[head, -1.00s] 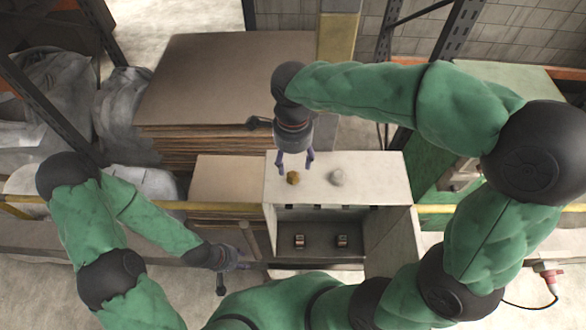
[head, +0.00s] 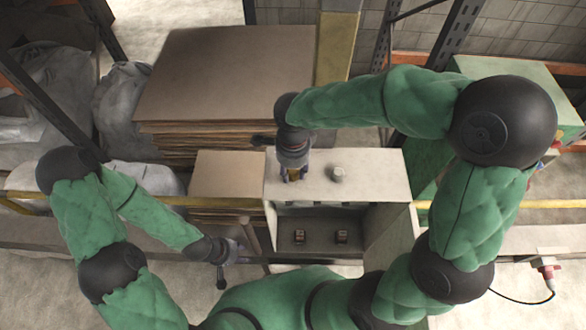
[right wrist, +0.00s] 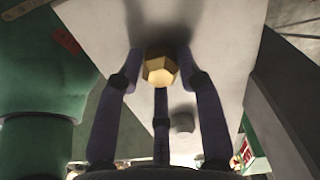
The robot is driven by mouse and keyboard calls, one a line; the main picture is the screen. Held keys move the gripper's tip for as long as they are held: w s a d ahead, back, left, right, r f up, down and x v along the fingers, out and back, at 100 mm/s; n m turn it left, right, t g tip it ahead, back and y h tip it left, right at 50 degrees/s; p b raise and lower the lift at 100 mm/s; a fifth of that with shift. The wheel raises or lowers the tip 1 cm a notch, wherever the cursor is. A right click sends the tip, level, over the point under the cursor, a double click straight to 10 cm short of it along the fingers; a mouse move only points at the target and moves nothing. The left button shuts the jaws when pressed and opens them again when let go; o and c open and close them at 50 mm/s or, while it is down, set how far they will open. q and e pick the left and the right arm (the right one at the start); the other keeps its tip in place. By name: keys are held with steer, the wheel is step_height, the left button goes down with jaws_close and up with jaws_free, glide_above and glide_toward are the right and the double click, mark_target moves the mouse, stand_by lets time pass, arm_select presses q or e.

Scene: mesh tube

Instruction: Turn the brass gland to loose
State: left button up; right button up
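The brass gland (head: 293,174) sits on the pale top of a box, near its left side. In the right wrist view it is a golden hexagonal piece (right wrist: 160,71). My right gripper (head: 294,177) points down over it, with fingertips on both sides of the gland. In the right wrist view the fingers (right wrist: 160,62) lean inward close to its sides, and a third finger shows below it. I cannot tell whether they press on it. My left gripper (head: 236,254) is low at the left, away from the gland, its fingers too small to read.
A grey round fitting (head: 338,172) stands on the box top (head: 378,172), right of the brass gland. The box's open front holds two small dark blocks (head: 299,236). Stacked cardboard (head: 225,80) lies behind left. A yellow rail (head: 170,203) runs across.

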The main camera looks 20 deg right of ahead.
steer(key=c, duration=0.3)
steer(key=shift+c, duration=0.2)
